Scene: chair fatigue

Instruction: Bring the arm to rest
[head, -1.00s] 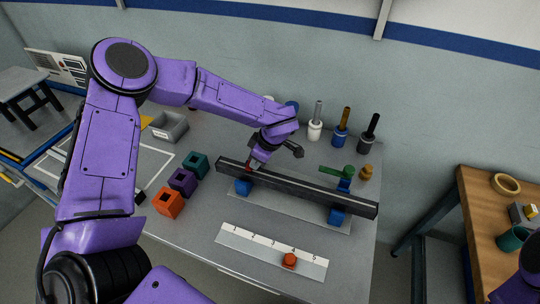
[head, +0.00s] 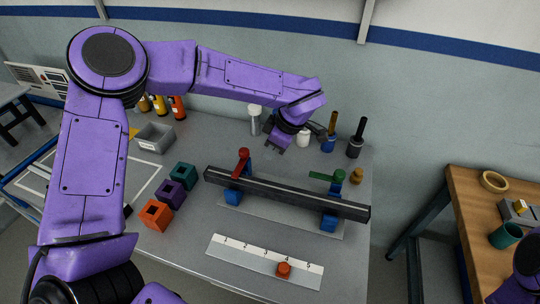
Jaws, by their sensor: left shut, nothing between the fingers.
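My left arm (head: 240,75) comes in from the left and reaches over the grey table (head: 190,245). My left gripper (head: 277,146) is shut and empty, above the back of the table, behind the dark bar and apart from it. The dark bar (head: 285,195) lies across two blue supports (head: 233,197). A red-handled clamp (head: 241,164) stands at the bar's left part and a green-handled clamp (head: 327,176) at its right part. Only a purple piece of what may be my right arm (head: 525,270) shows at the right edge; its gripper is not in view.
Teal, purple and orange blocks (head: 158,214) stand left of the bar. A numbered strip (head: 240,253) with an orange-red knob (head: 284,269) lies in front. Several handled tools (head: 357,138) stand at the back right. A grey bin (head: 154,138) is at back left. A wooden table (head: 465,210) stands right.

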